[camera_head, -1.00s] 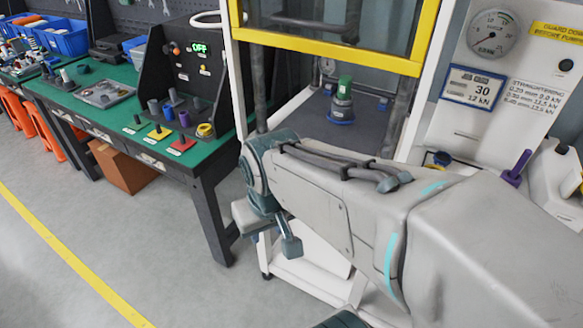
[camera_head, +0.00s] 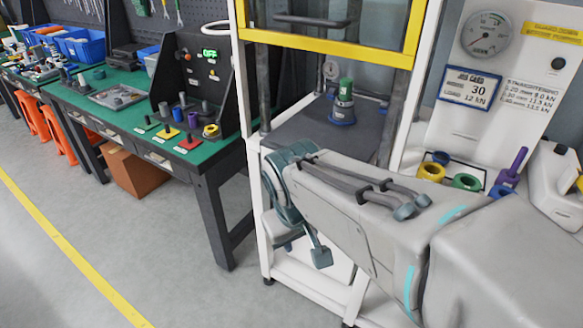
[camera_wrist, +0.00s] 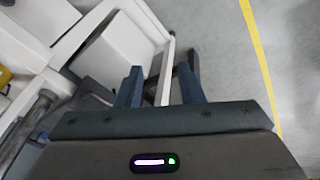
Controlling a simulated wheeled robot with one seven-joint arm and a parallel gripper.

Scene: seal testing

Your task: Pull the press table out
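The press table (camera_head: 310,130) is a dark grey plate inside the white press frame (camera_head: 250,95), below the raised yellow-edged guard (camera_head: 325,45). A blue-based fixture with a green top (camera_head: 343,100) stands upright on it. My arm hides part of the table's front edge; no handle shows clearly. My gripper (camera_head: 303,245) is in front of the press, below table height. In the wrist view its two dark blue fingers (camera_wrist: 160,87) are spread apart, with nothing clearly held between them. A white rail and a dark bar show beyond and between the fingers.
A green-topped workbench (camera_head: 105,105) with coloured parts stands left of the press. Yellow and green rings (camera_head: 431,172) and a purple-handled item (camera_head: 512,165) are on the right. Open grey floor with a yellow line (camera_head: 75,255) lies front left.

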